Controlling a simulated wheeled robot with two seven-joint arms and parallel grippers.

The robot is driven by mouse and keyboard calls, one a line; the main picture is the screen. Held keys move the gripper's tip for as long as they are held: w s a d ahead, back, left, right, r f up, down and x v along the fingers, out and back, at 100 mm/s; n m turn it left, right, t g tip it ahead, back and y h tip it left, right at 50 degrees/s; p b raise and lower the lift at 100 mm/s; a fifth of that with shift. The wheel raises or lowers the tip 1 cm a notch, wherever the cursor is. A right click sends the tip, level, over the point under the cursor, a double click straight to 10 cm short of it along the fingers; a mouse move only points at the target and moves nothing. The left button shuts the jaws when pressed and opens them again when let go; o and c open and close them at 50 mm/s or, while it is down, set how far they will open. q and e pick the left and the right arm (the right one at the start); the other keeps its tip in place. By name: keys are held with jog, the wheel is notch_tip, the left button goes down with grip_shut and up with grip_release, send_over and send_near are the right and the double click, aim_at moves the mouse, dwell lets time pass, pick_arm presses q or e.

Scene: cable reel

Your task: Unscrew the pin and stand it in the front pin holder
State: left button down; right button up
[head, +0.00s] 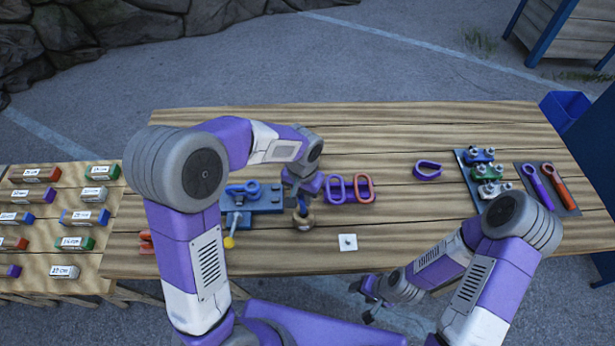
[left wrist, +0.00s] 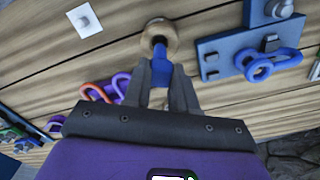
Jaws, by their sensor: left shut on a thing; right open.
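My left gripper (head: 303,196) is shut on the blue pin (left wrist: 160,73), pointing down over the table. The pin's end is at the dark opening of a round wooden holder (left wrist: 158,36), also visible in the head view (head: 303,220). I cannot tell how deep the pin sits in it. A blue fixture (head: 262,203) with a blue shackle (head: 243,190) stands left of the gripper; both also show at the right of the left wrist view. My right gripper (head: 367,300) is open and empty by the table's front edge.
A white square plate (head: 348,243) lies right of the holder. Purple and orange links (head: 364,187) lie behind it. A purple shackle (head: 427,170), a rack of shackles (head: 484,172) and two tools (head: 553,187) are at right. A side table (head: 50,250) holds labelled blocks.

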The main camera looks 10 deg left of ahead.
aim_at(303, 207)
pick_arm(q)
jog(key=shift+w, duration=0.1)
jog(key=shift+s+f+b, duration=0.25)
jog(key=shift+f+b, duration=0.25)
jog(key=shift+f, duration=0.05)
jog(key=shift+w+f+b, duration=0.1)
jog(key=shift+f+b, duration=1.6)
jog(key=shift+f, duration=0.5)
jog(key=shift+f+b, duration=0.45)
jog(key=shift+f, duration=0.15)
jog(key=c, duration=0.8)
grip_release()
notch_tip(303, 207, up, 8)
jog(key=shift+f+p, duration=0.2)
jog(key=shift+p, duration=0.55)
